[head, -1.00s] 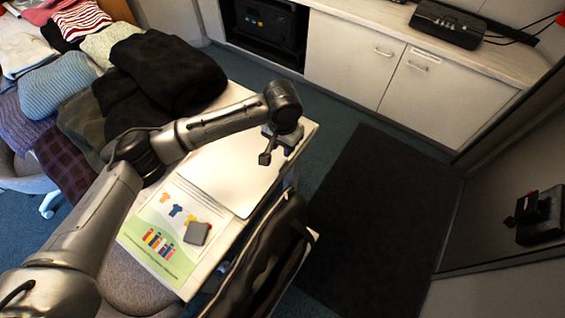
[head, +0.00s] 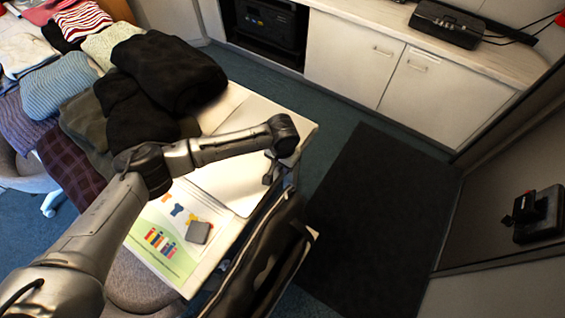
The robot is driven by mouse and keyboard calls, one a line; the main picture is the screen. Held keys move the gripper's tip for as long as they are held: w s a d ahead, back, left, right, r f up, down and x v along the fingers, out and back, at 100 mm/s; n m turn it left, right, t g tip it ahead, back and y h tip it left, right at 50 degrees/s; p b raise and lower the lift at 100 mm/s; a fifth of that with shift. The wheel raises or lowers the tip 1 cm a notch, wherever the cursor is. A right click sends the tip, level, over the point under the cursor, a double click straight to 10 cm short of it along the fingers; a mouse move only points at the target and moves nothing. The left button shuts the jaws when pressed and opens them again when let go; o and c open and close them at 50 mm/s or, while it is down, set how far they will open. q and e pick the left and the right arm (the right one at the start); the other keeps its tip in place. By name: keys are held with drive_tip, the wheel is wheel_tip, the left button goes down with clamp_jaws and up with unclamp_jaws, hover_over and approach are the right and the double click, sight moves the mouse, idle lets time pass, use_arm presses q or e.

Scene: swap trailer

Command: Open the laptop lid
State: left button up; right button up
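The laptop (head: 228,186) is a flat silver slab lying on the white table, and its lid looks shut. My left forearm crosses above it and hides part of it. My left gripper (head: 269,178) hangs below the wrist at the laptop's right edge, near the table's edge. Its fingers are small and dark. I cannot tell whether they touch the lid or whether they are open. My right gripper is not in view.
A colourful printed sheet (head: 158,250) with a small grey box (head: 199,232) lies near the laptop. Dark folded clothes (head: 170,72) are piled at the table's far left. A black bag (head: 262,262) hangs beside the table's right edge. A dark floor mat (head: 365,220) lies clear to the right.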

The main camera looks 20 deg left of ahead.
use_arm(q)
clamp_jaws()
drive_tip(key=shift+r, duration=0.1)
idle(0.4)
